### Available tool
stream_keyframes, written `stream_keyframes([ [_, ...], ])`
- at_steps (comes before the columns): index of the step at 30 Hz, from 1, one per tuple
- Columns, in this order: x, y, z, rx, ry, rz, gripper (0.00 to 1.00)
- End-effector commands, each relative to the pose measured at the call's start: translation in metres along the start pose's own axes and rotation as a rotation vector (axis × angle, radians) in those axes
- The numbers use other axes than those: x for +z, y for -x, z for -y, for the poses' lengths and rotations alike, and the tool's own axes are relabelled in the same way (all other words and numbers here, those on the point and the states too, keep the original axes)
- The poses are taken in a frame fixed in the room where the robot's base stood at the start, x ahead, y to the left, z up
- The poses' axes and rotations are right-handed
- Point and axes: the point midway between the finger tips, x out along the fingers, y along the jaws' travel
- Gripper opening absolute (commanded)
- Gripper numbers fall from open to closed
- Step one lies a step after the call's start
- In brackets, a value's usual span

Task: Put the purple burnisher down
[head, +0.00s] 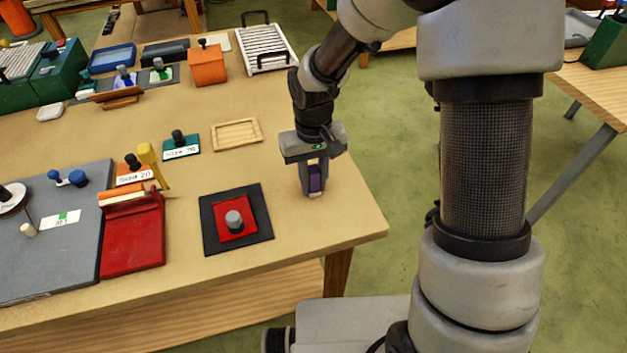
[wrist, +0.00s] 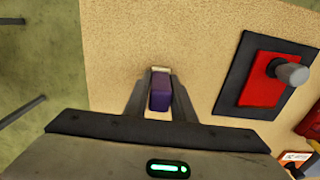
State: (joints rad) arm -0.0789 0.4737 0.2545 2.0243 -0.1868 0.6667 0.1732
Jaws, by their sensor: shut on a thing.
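The purple burnisher (head: 315,180) is between the fingers of my gripper (head: 313,188), which is shut on it. In the wrist view the purple burnisher (wrist: 160,92) sits between both fingers of my gripper (wrist: 160,90), with a pale tip at its far end. My gripper points down over the bare table top (head: 350,215) near its right edge, right of the black mat with the red square. I cannot tell whether the burnisher touches the table.
A black mat (head: 208,232) with a red square and grey knob (head: 234,219) lies to the left. A shallow wooden tray (head: 236,134) lies behind it. A red stand (head: 133,240) and a grey board (head: 50,260) fill the left. The table's right edge is close; bare wood surrounds my gripper.

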Motion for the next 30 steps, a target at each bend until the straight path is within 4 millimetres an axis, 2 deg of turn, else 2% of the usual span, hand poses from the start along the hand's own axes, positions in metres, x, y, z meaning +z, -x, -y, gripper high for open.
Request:
stream_keyframes([
  [10,-0.001,-0.005,0.000,0.000,0.000,-0.002,0.03],
  [11,-0.001,-0.004,0.000,0.000,0.000,-0.002,0.24],
  [14,-0.001,-0.003,0.000,0.000,-0.001,-0.002,0.41],
  [23,-0.001,-0.002,0.000,0.000,-0.001,-0.002,0.42],
  [26,-0.001,0.005,0.000,0.000,-0.001,-0.004,0.42],
  [30,-0.002,0.028,0.000,0.001,-0.003,-0.007,0.42],
])
